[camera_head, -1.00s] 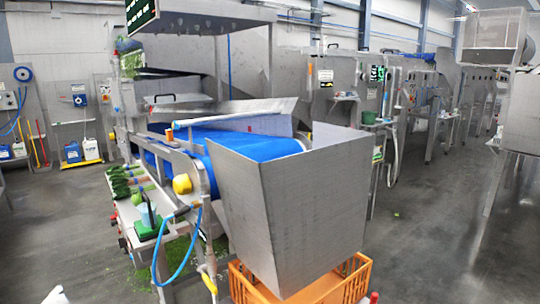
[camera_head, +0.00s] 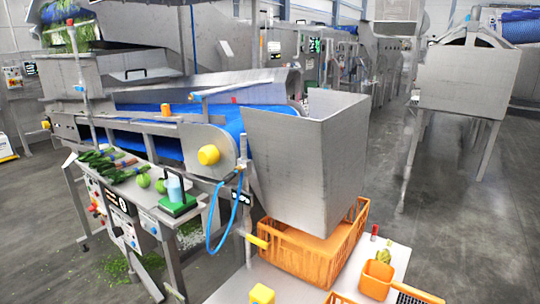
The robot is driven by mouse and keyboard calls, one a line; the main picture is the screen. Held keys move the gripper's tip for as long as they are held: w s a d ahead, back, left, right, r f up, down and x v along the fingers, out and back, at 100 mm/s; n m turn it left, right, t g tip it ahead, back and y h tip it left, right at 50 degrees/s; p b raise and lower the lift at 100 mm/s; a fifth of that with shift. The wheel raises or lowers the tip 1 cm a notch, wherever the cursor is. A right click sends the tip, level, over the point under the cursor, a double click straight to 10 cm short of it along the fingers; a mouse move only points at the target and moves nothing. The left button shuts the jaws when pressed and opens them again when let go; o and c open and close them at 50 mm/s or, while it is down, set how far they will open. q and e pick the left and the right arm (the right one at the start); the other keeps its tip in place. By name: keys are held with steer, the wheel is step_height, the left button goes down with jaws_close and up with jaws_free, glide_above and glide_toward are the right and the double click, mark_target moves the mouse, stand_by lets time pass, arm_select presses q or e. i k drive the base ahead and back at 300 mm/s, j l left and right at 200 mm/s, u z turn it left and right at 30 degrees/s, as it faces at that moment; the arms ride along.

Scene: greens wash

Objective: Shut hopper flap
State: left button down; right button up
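A grey steel hopper (camera_head: 296,160) with a wide open top and tapering walls stands at the end of the blue belt conveyor (camera_head: 228,130). Its lower end is above or inside an orange crate (camera_head: 318,255); the crate's inside is mostly hidden. A yellow handle-like piece (camera_head: 257,242) sits low on the hopper's left side. I cannot tell whether it belongs to a flap, and no flap is clearly visible. Neither of my grippers is in view.
A pale table (camera_head: 393,262) under the crate holds a small orange tub (camera_head: 376,280) and a yellow block (camera_head: 262,294). A side bench at left holds greens (camera_head: 97,160) and a green caddy (camera_head: 178,206). A blue hose (camera_head: 211,225) hangs between. Open floor lies at right.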

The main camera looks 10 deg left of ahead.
mark_target(130, 75)
steer(key=i+j+z, duration=0.2)
steer(key=j, duration=1)
steer(key=j+z, duration=0.25)
steer(key=j, duration=1)
